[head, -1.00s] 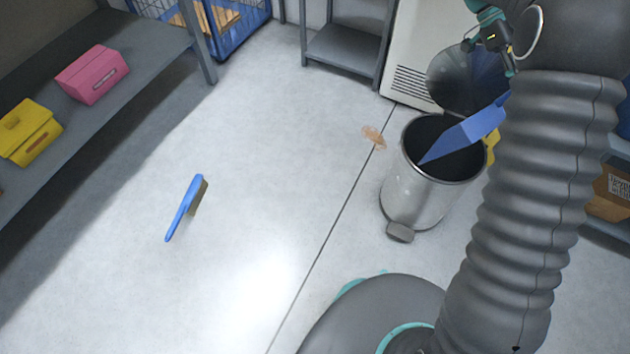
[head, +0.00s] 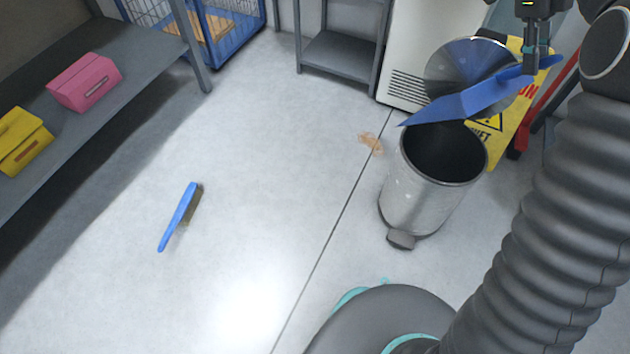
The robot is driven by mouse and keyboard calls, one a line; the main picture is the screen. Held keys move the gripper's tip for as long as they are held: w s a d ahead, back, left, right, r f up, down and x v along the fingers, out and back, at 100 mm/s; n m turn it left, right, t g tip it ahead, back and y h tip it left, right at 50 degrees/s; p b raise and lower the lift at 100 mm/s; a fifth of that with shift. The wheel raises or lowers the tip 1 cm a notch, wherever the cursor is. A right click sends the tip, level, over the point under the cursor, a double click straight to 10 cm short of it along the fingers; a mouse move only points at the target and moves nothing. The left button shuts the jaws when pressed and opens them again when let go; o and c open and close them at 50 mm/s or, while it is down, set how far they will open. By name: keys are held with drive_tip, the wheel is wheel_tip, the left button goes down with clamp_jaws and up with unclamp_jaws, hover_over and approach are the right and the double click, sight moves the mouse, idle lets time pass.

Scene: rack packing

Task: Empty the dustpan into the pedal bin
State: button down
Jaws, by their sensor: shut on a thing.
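The blue dustpan (head: 455,106) is held above the back of the pedal bin, its front edge pointing left and lower than its handle. No dirt shows on the blue surface I can see. My gripper (head: 537,66), at the upper right, is shut on the dustpan's handle. The steel pedal bin (head: 412,192) stands upright on the floor with its round lid (head: 465,62) open at the back. Its inside is dark, so I cannot tell what lies in it. The pedal (head: 400,239) is at the front.
A blue brush (head: 178,217) lies on the open floor at left. A brownish patch (head: 370,143) is on the floor beside the bin. A yellow sign (head: 512,130) stands behind the bin. A grey shelf (head: 140,42) holds pink and yellow boxes. A grey rack (head: 340,55) stands at the back.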

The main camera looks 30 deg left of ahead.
wheel_tip(320, 180, up, 4)
drive_tip(key=t+y+b, duration=0.1)
drive_tip(key=t+y, duration=0.1)
drive_tip(key=y, duration=0.2)
drive_tip(key=shift+d+t+y, duration=0.1)
drive_tip(key=shift+t+y, duration=0.2)
drive_tip(key=shift+t, duration=0.1)
drive_tip(key=shift+r+t+y+b, duration=0.4)
drive_tip(key=shift+r+t+y, duration=0.1)
drive_tip(key=shift+r+y, duration=0.4)
drive_tip(key=shift+f, duration=0.1)
